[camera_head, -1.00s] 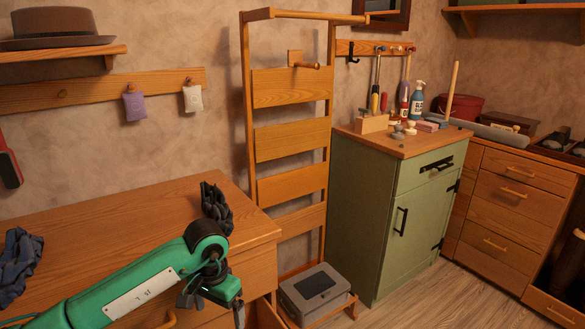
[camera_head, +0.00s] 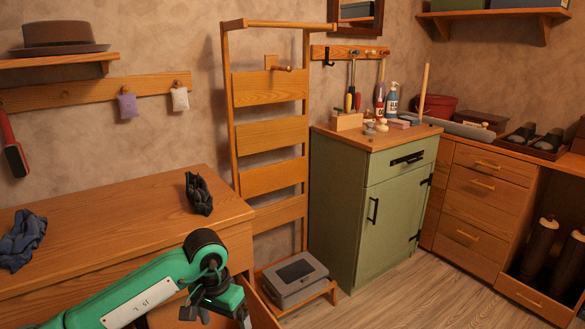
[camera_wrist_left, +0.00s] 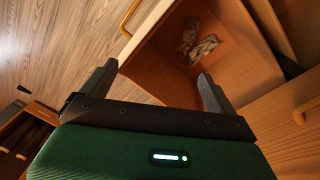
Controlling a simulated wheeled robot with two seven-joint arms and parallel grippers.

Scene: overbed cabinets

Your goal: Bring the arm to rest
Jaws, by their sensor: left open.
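My left arm, green with a black joint, comes in from the lower left in the head view. Its gripper (camera_head: 216,314) hangs low in front of the wooden desk (camera_head: 110,225), partly cut off by the bottom edge. In the left wrist view the two dark fingers of the gripper (camera_wrist_left: 155,78) are spread wide with nothing between them. Beyond them is an open wooden drawer (camera_wrist_left: 160,65) with a crumpled patterned cloth (camera_wrist_left: 198,43) inside. The right gripper is not in view.
On the desk lie a dark crumpled item (camera_head: 198,194) and a blue cloth (camera_head: 22,240). A grey box (camera_head: 293,279) sits at the foot of a wooden rack (camera_head: 271,134). A green cabinet (camera_head: 395,210) stands right of it. Wooden floor is free in front of it.

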